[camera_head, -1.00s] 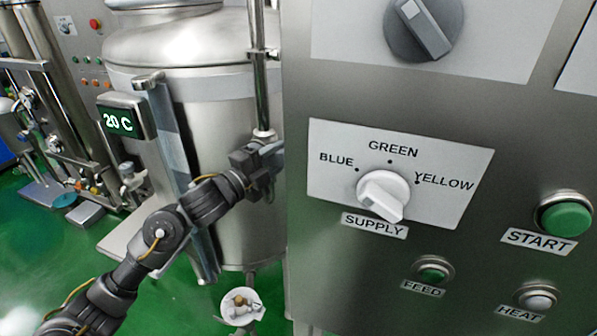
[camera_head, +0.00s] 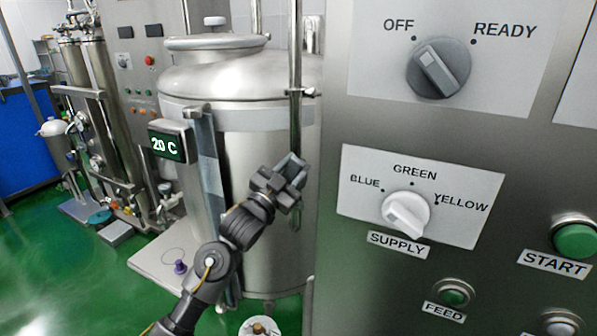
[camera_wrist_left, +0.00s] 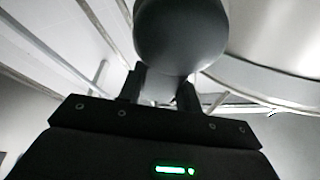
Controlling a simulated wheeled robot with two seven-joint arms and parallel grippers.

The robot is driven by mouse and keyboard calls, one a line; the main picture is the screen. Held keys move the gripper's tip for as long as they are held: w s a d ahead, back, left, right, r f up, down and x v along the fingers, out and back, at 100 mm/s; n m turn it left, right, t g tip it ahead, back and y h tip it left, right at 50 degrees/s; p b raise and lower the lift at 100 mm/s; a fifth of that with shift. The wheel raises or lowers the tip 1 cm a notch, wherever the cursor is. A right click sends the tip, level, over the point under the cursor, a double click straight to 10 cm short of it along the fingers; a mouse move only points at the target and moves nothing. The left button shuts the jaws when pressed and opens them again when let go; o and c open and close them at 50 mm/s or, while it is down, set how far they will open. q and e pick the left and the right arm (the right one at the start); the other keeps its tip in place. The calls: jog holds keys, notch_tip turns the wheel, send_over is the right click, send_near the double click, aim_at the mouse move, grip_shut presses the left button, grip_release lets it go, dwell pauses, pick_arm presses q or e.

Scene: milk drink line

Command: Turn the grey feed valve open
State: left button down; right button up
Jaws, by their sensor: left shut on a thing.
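My left gripper (camera_head: 283,183) is in front of the steel tank, at the vertical pipe (camera_head: 295,115) left of the control panel. In the left wrist view, its fingers (camera_wrist_left: 160,85) are shut on a dark grey, rounded piece (camera_wrist_left: 180,35), which looks like the grey feed valve's handle. The fingers and the piece are close together and dark, so the exact contact is hard to see. In the head view, the gripper covers most of the valve, and its turn position cannot be told. My right gripper is not in view.
The control panel (camera_head: 335,260) stands close on the right of my gripper, with a white supply selector (camera_head: 406,214) and a grey OFF/READY knob (camera_head: 438,67). The steel tank (camera_head: 250,150) is behind. A display (camera_head: 165,146) reads 20 C. Green floor (camera_head: 60,290) is open at lower left.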

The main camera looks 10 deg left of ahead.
pick_arm(q)
jog(key=n, duration=0.1)
jog(key=n+y, duration=0.1)
jog(key=shift+w+a+r+n+t, duration=0.1)
jog(key=shift+a+r+n+t, duration=0.05)
jog(key=shift+a+n+t, duration=0.15)
jog(key=n, duration=0.1)
jog(key=a+n+y+p, duration=0.1)
jog(key=shift+w+r+n+t, duration=0.1)
jog(key=shift+w+n+t, duration=0.05)
jog(key=shift+n+t, duration=0.25)
jog(key=shift+w+a+n+y, duration=0.1)
jog(key=shift+a+n+y, duration=0.25)
jog(key=shift+n+y, duration=0.55)
jog(key=shift+a+n, duration=0.1)
jog(key=shift+n, duration=0.3)
jog(key=c, duration=1.3)
grip_release()
jog(key=o, duration=0.3)
jog(key=shift+o, duration=0.2)
